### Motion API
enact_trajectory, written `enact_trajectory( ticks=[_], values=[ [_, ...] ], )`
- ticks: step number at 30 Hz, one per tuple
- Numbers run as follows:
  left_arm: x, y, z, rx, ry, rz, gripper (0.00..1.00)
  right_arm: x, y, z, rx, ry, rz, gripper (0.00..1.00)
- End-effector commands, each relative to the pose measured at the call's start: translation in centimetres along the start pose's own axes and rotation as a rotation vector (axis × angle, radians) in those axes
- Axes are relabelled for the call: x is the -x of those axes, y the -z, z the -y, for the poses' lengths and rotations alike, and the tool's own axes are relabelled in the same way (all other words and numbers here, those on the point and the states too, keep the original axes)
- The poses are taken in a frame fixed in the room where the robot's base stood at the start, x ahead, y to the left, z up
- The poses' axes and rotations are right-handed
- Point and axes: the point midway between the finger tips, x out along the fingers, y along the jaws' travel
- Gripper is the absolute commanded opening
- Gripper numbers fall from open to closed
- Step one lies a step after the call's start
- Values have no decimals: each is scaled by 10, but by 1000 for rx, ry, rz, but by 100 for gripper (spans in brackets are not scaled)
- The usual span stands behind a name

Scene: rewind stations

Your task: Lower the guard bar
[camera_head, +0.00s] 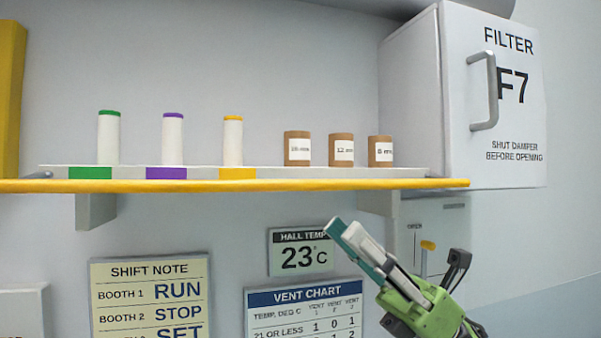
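A long yellow bar (300,185), which looks like the guard bar, runs level along the front of the white shelf (330,174). Its left end runs to the picture's edge, and its right end shows below the filter box. My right gripper (343,229) is at the lower right, below the bar and apart from it, pointing up and left. Its teal and pale finger parts lie close together with nothing seen between them. The angle hides whether they are open or shut. My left gripper is not in view.
On the shelf stand rolls with green (108,138), purple (172,140) and yellow (232,141) tops and several brown labelled cylinders (341,149). A white filter box (515,140) with a grey handle (487,90) is at right. Signs hang below; a small yellow-tipped lever (428,245) shows beside my gripper.

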Motion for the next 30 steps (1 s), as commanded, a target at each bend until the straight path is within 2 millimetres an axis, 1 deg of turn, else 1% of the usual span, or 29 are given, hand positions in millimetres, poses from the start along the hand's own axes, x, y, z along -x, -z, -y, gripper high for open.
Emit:
enact_trajectory(
  ticks=[1, 3, 9, 12, 15, 18, 26, 27, 30],
  values=[
    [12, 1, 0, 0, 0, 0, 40, -17, -4, -1, -1, -3, -1, 26],
    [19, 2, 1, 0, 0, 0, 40, -33, -4, -1, -2, -3, 0, 26],
    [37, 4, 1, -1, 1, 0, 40, -71, -3, 0, -3, -1, 0, 26],
    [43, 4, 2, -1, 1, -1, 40, -84, -3, 0, -2, -1, 1, 26],
    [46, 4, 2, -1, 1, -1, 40, -92, -2, 0, -2, 0, 1, 26],
    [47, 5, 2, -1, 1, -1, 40, -96, -1, 0, -2, 2, 1, 26],
    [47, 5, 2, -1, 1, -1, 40, -97, 0, 0, -2, 2, 1, 26],
    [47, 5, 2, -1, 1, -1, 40, -97, 0, 0, -2, 2, 1, 24],
    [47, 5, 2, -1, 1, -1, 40, -97, 0, 0, -2, 2, 1, 0]
  ],
)
